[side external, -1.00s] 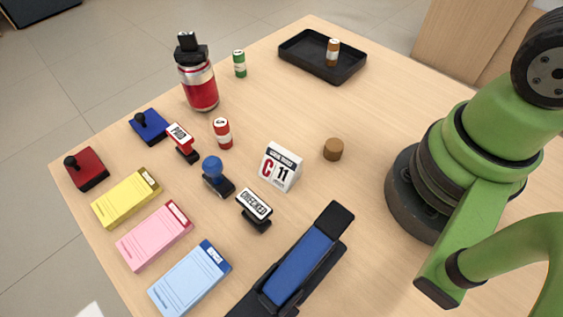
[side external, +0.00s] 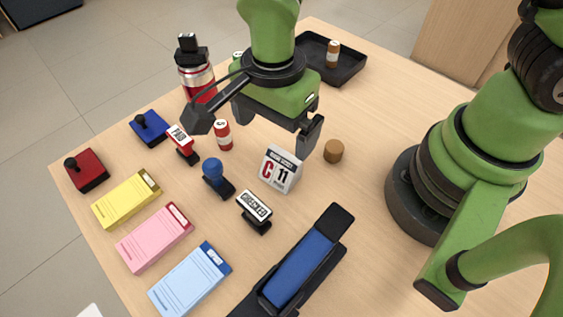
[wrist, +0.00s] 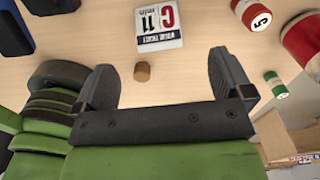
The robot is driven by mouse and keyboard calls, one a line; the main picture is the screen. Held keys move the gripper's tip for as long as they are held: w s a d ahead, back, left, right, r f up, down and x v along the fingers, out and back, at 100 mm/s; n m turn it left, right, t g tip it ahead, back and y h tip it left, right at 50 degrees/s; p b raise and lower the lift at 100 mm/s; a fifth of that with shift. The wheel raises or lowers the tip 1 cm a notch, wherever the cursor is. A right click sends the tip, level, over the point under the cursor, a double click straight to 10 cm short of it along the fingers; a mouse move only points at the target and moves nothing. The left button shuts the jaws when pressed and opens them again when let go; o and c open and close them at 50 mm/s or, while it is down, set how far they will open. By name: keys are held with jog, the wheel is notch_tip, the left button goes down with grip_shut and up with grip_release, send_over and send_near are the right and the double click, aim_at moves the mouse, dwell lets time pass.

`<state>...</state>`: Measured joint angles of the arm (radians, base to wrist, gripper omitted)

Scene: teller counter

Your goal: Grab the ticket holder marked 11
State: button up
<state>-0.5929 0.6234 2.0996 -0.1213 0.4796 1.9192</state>
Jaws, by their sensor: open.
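The ticket holder marked 11 (side external: 280,170) is a small white wedge with a red C, a black 11 and a dark top band. It stands on the counter left of a round wooden piece. In the wrist view the ticket holder (wrist: 158,24) shows at the top, upside down, beyond the fingertips. My gripper (side external: 272,138) is open and empty, above and behind the ticket holder in the side view. In the wrist view its two dark fingers (wrist: 168,84) are spread wide with nothing between them but the counter and the wooden piece farther below.
A wooden piece (side external: 333,151) stands right of the ticket holder. A CHECKED stamp (side external: 255,211), a blue-knobbed stamp (side external: 216,178), a PAID stamp (side external: 182,145) and a red-white roll (side external: 223,135) stand to its left. A red bottle (side external: 195,72) and black tray (side external: 350,72) are farther back.

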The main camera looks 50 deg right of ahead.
aim_at(279, 165)
jog(key=f, duration=1)
jog(key=shift+s+d, duration=0.15)
jog(key=shift+d, duration=0.1)
jog(key=c, duration=1)
